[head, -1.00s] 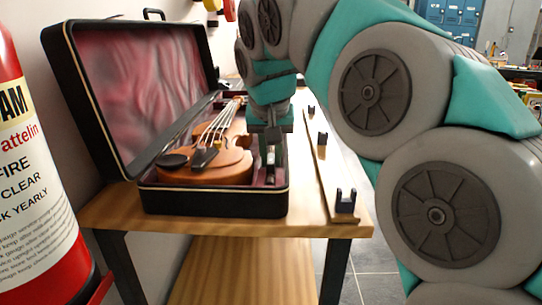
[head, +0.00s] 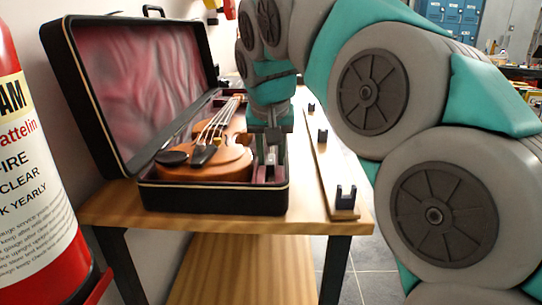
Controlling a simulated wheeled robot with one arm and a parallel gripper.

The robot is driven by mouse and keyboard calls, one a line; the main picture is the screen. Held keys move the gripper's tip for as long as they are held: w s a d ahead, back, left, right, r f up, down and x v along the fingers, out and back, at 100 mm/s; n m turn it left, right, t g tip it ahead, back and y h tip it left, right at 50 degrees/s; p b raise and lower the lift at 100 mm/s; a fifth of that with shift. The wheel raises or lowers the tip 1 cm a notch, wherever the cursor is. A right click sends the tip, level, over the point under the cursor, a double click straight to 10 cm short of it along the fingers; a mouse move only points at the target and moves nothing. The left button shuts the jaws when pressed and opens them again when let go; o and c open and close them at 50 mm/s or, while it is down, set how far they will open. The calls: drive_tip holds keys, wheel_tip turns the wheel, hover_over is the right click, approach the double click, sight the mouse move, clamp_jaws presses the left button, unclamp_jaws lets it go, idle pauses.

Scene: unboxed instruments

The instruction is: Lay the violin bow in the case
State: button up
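The open black case (head: 215,198) lies on the wooden table with its pink-lined lid raised at the left. A brown violin (head: 215,165) lies inside it, neck pointing away. My gripper (head: 272,155) points down over the narrow compartment at the case's right side, with its tips low, at about rim height. A small grey and dark piece shows between or just behind the fingertips; it may be the end of the violin bow, but I cannot tell. The bow's stick is not clearly visible. Whether the fingers are apart or closed is too small to tell.
A wooden strip with black holders (head: 345,198) runs along the table's right side, and no bow shows on it. A red fire extinguisher (head: 30,180) stands close at the left. My arm covers much of the right side. The table's front edge (head: 220,224) is clear.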

drive_tip(key=shift+o, duration=0.8)
drive_tip(key=shift+v, duration=3.95)
